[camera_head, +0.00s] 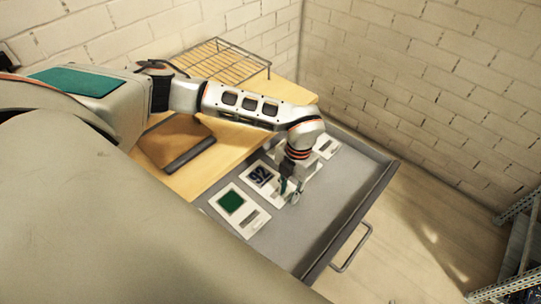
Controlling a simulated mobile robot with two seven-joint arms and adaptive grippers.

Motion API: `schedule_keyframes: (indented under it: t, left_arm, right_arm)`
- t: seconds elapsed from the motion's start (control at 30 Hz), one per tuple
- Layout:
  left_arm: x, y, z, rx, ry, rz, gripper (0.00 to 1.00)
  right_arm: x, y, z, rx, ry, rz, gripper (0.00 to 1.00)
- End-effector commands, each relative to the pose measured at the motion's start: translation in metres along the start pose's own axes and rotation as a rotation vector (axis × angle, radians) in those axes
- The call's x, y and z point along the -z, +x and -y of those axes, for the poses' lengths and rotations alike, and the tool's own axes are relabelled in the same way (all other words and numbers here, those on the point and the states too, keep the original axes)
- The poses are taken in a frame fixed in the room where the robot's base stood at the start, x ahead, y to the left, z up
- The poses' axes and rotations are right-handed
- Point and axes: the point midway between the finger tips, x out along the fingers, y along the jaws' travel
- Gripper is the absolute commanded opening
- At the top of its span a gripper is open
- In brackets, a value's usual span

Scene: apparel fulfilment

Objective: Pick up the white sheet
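Several white sheets lie flat in the open grey drawer (335,203). One white sheet with a dark green square (231,202) is nearest the drawer's left corner. Beside it lies a white sheet marked "92" (262,176). Another white sheet (328,147) lies toward the far end, partly hidden by my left arm. My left gripper (291,193) points down into the drawer, just right of the "92" sheet. Its fingertips are small and partly overlap, so its opening and any contact are unclear. My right gripper is out of view.
A wooden top (215,160) behind the drawer carries a wire rack (226,62) and a brown board-like item (176,142). The drawer has a front handle (353,249). Brick walls close off the back and right. A metal shelf (520,240) stands at lower right.

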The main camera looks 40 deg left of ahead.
Motion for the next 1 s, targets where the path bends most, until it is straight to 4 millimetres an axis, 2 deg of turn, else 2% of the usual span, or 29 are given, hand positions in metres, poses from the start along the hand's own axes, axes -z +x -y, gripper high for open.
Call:
schedule_keyframes:
  t: [0.1, 0.13, 0.2, 0.23, 0.73, 0.87, 1.0]
  left_arm:
    - [0.0, 0.0, 0.0, 0.0, 0.0, 0.0, 0.24]
    - [0.0, 0.0, 0.0, 0.0, 0.0, 0.0, 0.19]
    - [0.0, 0.0, 0.0, 0.0, 0.0, 0.0, 0.01]
    - [0.0, 0.0, 0.0, 0.0, 0.0, 0.0, 0.0]
    - [0.0, -0.005, 0.003, 0.001, 0.001, 0.001, 0.0]
    - [0.001, -0.018, 0.004, 0.0, -0.001, 0.002, 0.0]
    - [0.004, -0.042, 0.004, 0.0, 0.001, 0.004, 0.0]
  right_arm:
    - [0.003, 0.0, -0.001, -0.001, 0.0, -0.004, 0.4]
    - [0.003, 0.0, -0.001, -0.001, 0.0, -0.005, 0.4]
    - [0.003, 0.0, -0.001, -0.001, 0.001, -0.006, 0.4]
    - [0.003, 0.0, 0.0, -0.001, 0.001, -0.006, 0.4]
    - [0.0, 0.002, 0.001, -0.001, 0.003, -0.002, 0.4]
    - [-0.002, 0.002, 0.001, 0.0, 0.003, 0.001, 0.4]
    - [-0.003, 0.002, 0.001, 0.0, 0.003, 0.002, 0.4]
